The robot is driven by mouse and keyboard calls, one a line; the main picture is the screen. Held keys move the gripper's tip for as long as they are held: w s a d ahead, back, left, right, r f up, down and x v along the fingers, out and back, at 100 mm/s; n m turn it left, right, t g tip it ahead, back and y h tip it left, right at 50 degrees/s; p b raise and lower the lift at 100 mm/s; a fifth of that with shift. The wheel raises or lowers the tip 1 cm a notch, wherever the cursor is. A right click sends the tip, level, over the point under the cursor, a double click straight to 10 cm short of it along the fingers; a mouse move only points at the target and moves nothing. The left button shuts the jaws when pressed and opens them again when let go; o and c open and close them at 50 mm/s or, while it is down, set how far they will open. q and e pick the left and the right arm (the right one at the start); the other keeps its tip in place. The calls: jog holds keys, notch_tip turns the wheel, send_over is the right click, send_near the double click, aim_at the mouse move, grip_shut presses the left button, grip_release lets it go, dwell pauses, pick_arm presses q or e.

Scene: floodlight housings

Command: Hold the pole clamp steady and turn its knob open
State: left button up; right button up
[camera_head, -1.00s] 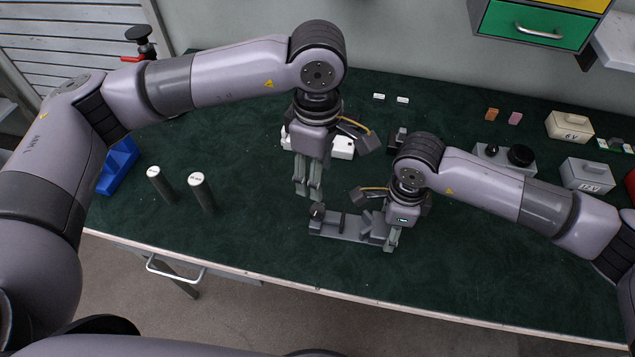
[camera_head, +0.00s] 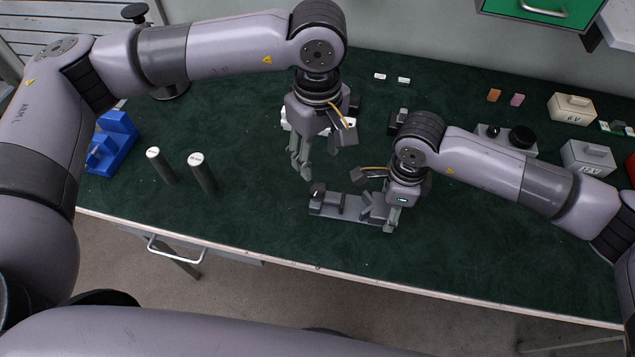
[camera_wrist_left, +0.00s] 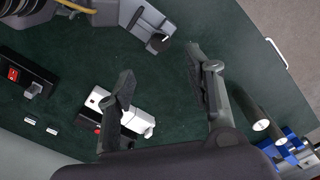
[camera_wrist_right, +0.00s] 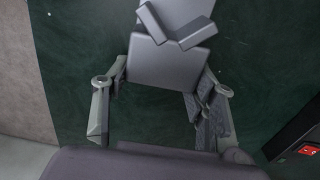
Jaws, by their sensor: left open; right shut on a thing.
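The pole clamp (camera_head: 350,208) is a grey bar with V-shaped jaws, lying on the green table. Its small dark knob (camera_head: 318,188) is at its left end; in the left wrist view the knob (camera_wrist_left: 164,41) shows at the clamp's near end. My right gripper (camera_head: 391,220) is shut on the clamp's right end; in the right wrist view its fingers flank the grey body (camera_wrist_right: 165,65). My left gripper (camera_head: 301,170) is open and empty, just above and left of the knob, apart from it. In the left wrist view its fingers (camera_wrist_left: 160,68) are wide apart.
Two dark cylinders with white tops (camera_head: 203,175) stand left of the clamp. A white device (camera_wrist_left: 130,112) lies behind my left gripper. A blue stand (camera_head: 115,145) is far left. Boxes, including one marked 6V (camera_head: 571,109), are at right. The table in front is clear.

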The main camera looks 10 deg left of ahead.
aim_at(317, 190)
pick_arm(q)
notch_tip(317, 190, down, 11)
jog(key=shift+f, duration=0.1)
dwell(0.3)
jog(key=shift+c, duration=0.6)
grip_shut()
jog(key=shift+n, duration=1.5)
jog(key=shift+o, duration=0.6)
grip_release()
